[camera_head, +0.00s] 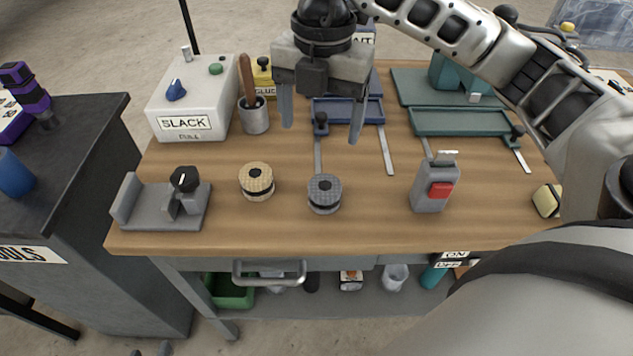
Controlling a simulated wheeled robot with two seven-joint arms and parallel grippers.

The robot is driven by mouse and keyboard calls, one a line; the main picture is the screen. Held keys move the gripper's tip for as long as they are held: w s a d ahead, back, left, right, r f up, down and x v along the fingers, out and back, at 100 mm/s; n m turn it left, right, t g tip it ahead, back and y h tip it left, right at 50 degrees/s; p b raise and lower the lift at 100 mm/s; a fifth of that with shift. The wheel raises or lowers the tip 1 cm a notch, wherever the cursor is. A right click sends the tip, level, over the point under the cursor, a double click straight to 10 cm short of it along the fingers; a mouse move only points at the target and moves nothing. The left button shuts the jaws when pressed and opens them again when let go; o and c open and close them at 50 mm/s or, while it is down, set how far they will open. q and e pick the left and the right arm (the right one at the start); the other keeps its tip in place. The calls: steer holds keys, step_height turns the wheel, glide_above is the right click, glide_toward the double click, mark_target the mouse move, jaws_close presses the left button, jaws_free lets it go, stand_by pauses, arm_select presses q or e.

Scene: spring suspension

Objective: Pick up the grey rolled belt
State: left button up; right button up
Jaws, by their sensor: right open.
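The grey rolled belt (324,193) stands on the wooden workbench (285,228) near its front middle, as a short roll with a dark band around its side. My right gripper (320,132) reaches in from the upper right and points down. Its two fingers are spread apart with nothing between them. In the picture it is above and behind the grey roll and does not touch it. My left gripper is not in view.
A similar tan roll (257,180) stands just left of the grey one.

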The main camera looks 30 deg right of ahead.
mark_target(325, 185)
steer(key=f, duration=0.3)
steer(key=f+b, duration=0.1)
steer(key=f, duration=0.6)
steer(key=shift+d+f+b, duration=0.1)
steer(key=shift+d+b, duration=0.2)
steer(key=shift+d, duration=0.1)
steer(key=shift+s+f, duration=0.15)
steer(key=shift+f, duration=1.2)
steer(key=shift+s+f, duration=0.15)
steer(key=shift+f, duration=1.15)
steer(key=c, duration=1.1)
